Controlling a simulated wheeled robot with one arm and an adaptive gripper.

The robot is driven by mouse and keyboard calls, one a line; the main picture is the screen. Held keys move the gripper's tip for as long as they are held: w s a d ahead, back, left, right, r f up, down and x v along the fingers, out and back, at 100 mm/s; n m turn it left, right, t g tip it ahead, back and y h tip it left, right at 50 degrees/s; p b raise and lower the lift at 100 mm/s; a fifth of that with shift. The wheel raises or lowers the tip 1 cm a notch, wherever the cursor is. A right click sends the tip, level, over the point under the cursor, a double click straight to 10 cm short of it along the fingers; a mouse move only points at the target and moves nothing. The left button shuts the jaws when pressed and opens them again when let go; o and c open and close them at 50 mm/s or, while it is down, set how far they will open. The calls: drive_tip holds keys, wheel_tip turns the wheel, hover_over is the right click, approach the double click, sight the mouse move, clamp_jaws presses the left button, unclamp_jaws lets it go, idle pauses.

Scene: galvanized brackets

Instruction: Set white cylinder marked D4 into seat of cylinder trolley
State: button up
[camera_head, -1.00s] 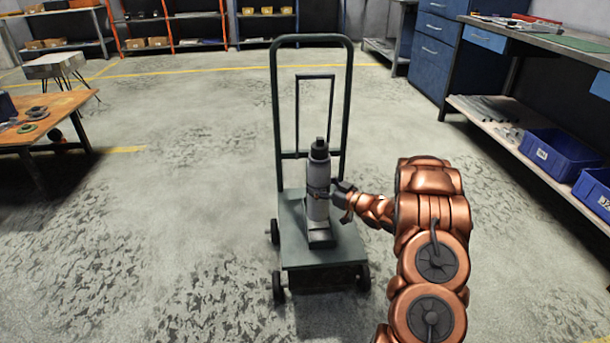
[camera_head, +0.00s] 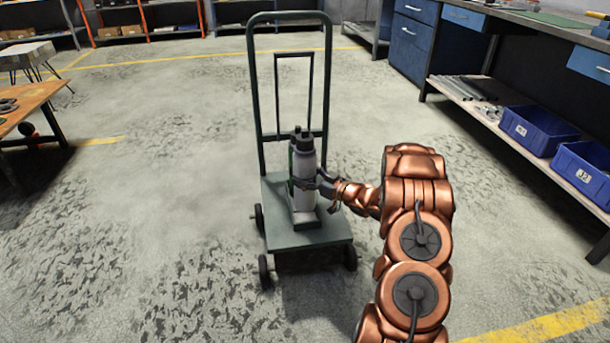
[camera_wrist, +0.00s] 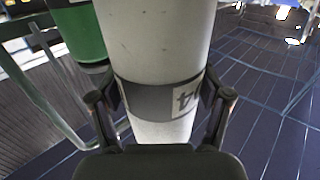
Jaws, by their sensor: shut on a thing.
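A white cylinder (camera_head: 304,166) with a dark cap stands about upright over the platform of the cylinder trolley (camera_head: 330,235). My gripper (camera_head: 317,183) reaches in from the right and is shut on it. In the wrist view the two fingers (camera_wrist: 160,98) hold the white cylinder (camera_wrist: 150,45) at a dark band with a partly visible pale label; I cannot read D4. A green and white cylinder (camera_wrist: 80,35) stands close beside it at the left, partly hidden. The seat is largely hidden behind the held cylinder, and I cannot tell whether the cylinder rests in it.
The trolley's tall handle frame (camera_head: 327,90) rises behind the cylinders. A wooden table (camera_head: 35,100) is at the left. A workbench with a lower shelf (camera_head: 500,130) and blue bins (camera_head: 540,130) is at the right. The floor around the trolley is clear.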

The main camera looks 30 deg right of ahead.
sight(314, 195)
drive_tip(key=shift+f+b, duration=0.45)
drive_tip(key=shift+f, duration=0.2)
drive_tip(key=shift+r, duration=0.1)
drive_tip(key=shift+s+d+p, duration=0.1)
drive_tip(key=shift+s+p, duration=0.05)
drive_tip(key=shift+p, duration=0.65)
idle(0.4)
drive_tip(key=shift+f+b, duration=0.45)
drive_tip(key=shift+f, duration=2.15)
drive_tip(key=o, duration=1.5)
drive_tip(key=shift+o, duration=1.4)
drive_tip(key=shift+f, duration=0.15)
drive_tip(key=shift+s, duration=0.1)
drive_tip(key=v, duration=1.2)
